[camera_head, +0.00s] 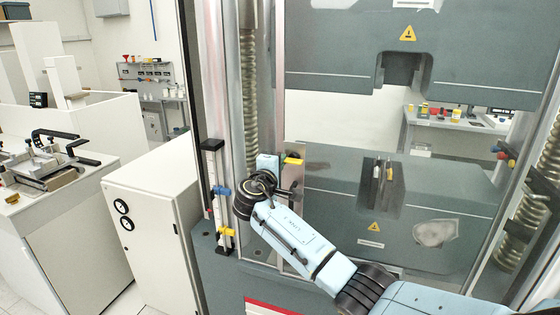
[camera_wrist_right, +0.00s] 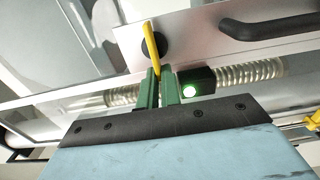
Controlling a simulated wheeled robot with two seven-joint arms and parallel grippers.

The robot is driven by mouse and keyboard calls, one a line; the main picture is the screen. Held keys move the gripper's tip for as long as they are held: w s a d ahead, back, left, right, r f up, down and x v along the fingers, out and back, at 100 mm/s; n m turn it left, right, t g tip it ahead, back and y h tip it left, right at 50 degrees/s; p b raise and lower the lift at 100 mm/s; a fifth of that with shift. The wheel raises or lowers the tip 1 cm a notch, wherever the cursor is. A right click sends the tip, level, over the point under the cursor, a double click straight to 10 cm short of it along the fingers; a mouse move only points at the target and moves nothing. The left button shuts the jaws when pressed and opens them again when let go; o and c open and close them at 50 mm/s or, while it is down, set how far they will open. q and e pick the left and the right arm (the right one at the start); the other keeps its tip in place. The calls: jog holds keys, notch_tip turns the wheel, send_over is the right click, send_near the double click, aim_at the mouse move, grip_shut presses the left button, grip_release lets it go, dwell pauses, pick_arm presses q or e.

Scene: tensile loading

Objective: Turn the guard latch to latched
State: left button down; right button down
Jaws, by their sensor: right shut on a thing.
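The guard latch is a yellow lever (camera_head: 293,160) on the clear guard at the front of the grey testing machine. In the right wrist view the yellow lever (camera_wrist_right: 151,42) sticks out from a round black pivot on a metal plate. My right gripper (camera_wrist_right: 161,88) has its two green fingers closed on the end of the lever. In the head view my right gripper (camera_head: 285,164) is at the lever, with its fingers small and partly hidden by my wrist. My left gripper is out of view.
A dark bar handle (camera_wrist_right: 268,27) is on the plate beside the latch. A post with blue and yellow clips (camera_head: 219,190) stands left of my wrist. A white cabinet (camera_head: 150,215) is further left.

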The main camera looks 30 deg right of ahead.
dwell(0.4)
jog(key=c, duration=1.6)
grip_release()
jog(key=b+v, duration=0.3)
jog(key=v, duration=1)
jog(key=shift+s, duration=0.15)
jog(key=shift+a, duration=0.1)
